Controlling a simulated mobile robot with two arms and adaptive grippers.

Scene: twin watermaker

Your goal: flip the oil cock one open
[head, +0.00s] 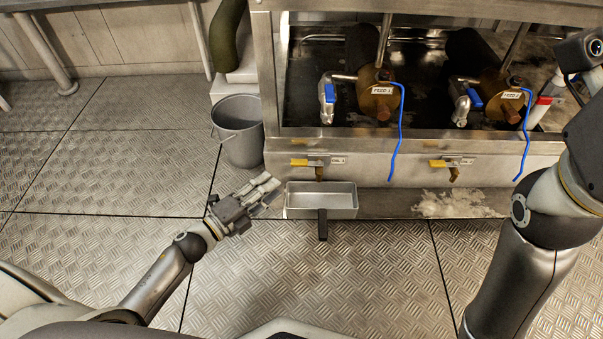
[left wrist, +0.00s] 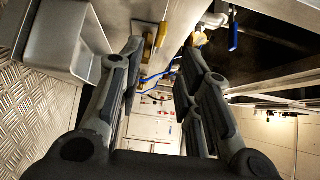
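Oil cock one (head: 299,162) is a small valve with a yellow lever, on the front panel beside a label reading OIL 1. Its lever lies sideways, pointing left. A yellow lever, seemingly the same one, shows in the left wrist view (left wrist: 162,35), beyond the left fingertip. My left gripper (head: 270,187) is below and left of the cock, apart from it. In the left wrist view its fingers (left wrist: 165,52) are spread with nothing between them. My right arm is at the right edge; its fingers are not visible.
A grey metal tray (head: 320,212) sits under the cock, close right of my left gripper. A second yellow-levered cock (head: 438,163) is further right. Blue hoses (head: 400,130) hang over the panel. A grey bucket (head: 240,138) stands behind left. Floor at left is clear.

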